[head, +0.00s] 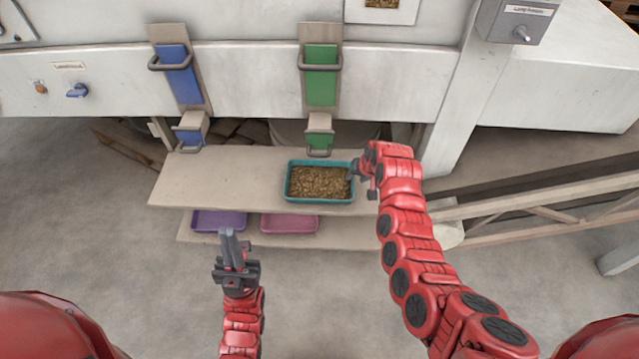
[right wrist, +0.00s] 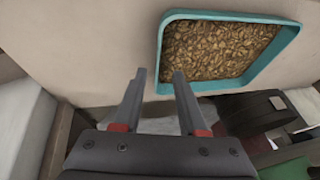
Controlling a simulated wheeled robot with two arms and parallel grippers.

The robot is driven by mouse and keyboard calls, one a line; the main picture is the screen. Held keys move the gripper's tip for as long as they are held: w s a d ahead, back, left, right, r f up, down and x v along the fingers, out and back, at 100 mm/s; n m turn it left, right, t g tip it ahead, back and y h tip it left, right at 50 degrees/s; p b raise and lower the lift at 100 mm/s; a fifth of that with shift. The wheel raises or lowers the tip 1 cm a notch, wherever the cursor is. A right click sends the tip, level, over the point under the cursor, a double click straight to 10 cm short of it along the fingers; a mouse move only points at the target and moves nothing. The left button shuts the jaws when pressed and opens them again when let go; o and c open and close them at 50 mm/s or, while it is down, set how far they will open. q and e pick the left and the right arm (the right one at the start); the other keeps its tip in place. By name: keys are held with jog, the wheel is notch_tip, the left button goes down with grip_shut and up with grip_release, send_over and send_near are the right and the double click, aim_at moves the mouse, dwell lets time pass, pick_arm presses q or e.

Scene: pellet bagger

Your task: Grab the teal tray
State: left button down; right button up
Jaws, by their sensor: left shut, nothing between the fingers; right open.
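The teal tray (head: 320,201) sits on the upper beige shelf below the green chute, filled with brown pellets (head: 318,181). Its teal rim also shows in the right wrist view (right wrist: 235,15). My right gripper (head: 358,172) is open at the tray's right end. In the right wrist view, the right gripper's fingers (right wrist: 159,74) point at a corner of the tray, whose rim shows between them; I cannot tell whether they are around it or above it. My left gripper (head: 229,236) is shut and empty, in front of the shelves, away from the tray.
The upper shelf (head: 220,178) is bare left of the tray. A purple tray (head: 219,221) and a pink tray (head: 289,224) lie on the lower shelf. A green chute (head: 321,75) and a blue chute (head: 180,75) hang above. A grey beam (head: 462,100) stands to the right.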

jog(key=shift+w+f, duration=0.25)
jog(key=shift+f, duration=0.45)
jog(key=shift+x, duration=1.5)
jog(key=shift+d, duration=0.1)
jog(key=shift+c, duration=0.2)
grip_shut()
